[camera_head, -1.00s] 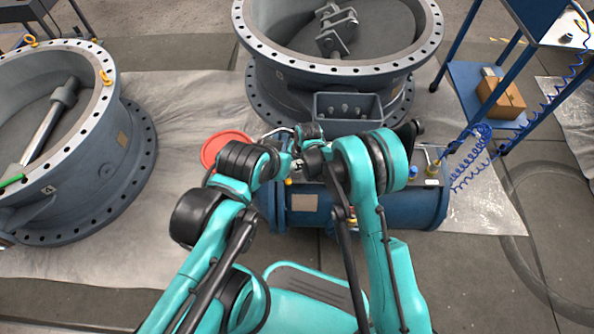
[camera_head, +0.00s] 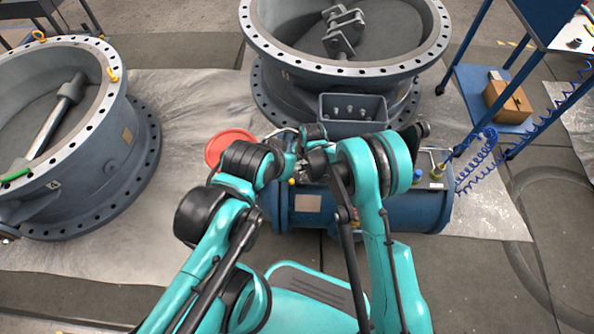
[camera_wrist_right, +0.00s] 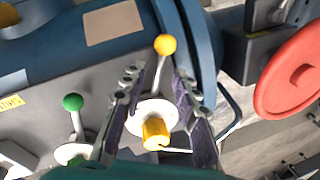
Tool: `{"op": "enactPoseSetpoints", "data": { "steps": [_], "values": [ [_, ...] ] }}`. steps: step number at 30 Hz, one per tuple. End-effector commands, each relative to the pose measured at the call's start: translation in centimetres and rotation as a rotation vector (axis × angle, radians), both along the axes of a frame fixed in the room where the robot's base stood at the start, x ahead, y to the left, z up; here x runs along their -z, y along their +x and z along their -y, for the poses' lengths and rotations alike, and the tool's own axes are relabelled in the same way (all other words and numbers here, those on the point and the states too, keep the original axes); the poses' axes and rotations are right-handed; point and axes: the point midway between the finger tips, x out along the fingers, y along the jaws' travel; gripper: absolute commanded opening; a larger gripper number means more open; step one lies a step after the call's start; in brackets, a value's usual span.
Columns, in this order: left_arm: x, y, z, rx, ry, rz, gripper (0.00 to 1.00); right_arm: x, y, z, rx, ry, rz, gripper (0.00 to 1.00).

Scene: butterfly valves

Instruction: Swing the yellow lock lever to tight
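In the right wrist view the yellow lock lever is a thin metal rod with a yellow ball (camera_wrist_right: 165,45) on top, rising from a pale round disc with a yellow cylinder (camera_wrist_right: 155,133) in front. My right gripper (camera_wrist_right: 158,84) is open, one finger on each side of the rod; I see gaps between the fingers and the rod. The ball stands beyond the fingertips. In the head view the arms hide the lever, and my left gripper (camera_head: 287,152) is small and partly covered beside the right arm's end, its fingers unclear.
A green-ball lever (camera_wrist_right: 74,103) stands left of my right gripper; a red handwheel (camera_wrist_right: 291,70) is at right. Both belong near the blue cylinder unit (camera_head: 400,212). Large grey flanged valve bodies (camera_head: 120,165) stand behind and left. A blue cart (camera_head: 468,85) is at right.

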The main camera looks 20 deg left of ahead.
Motion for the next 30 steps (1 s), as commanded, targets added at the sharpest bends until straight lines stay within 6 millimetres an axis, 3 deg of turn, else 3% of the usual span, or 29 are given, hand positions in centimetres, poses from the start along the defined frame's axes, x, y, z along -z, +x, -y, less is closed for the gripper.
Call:
{"op": "enactPoseSetpoints", "data": {
  "steps": [5,12,18,30],
  "values": [
    [0.0,0.0,0.0,0.000,0.000,0.000,0.47,-2.2,0.0,0.4,0.001,0.000,0.000,0.30],
    [0.0,0.0,0.0,0.000,0.000,0.000,0.47,-7.4,-0.2,1.5,0.002,0.000,0.000,0.30],
    [0.0,0.0,0.0,0.000,0.000,0.000,0.47,-10.5,-0.3,2.1,0.000,0.000,0.000,0.30],
    [0.0,0.0,0.0,0.000,0.000,0.000,0.47,-11.6,-0.3,2.3,0.000,0.000,0.000,0.30]
  ]
}}
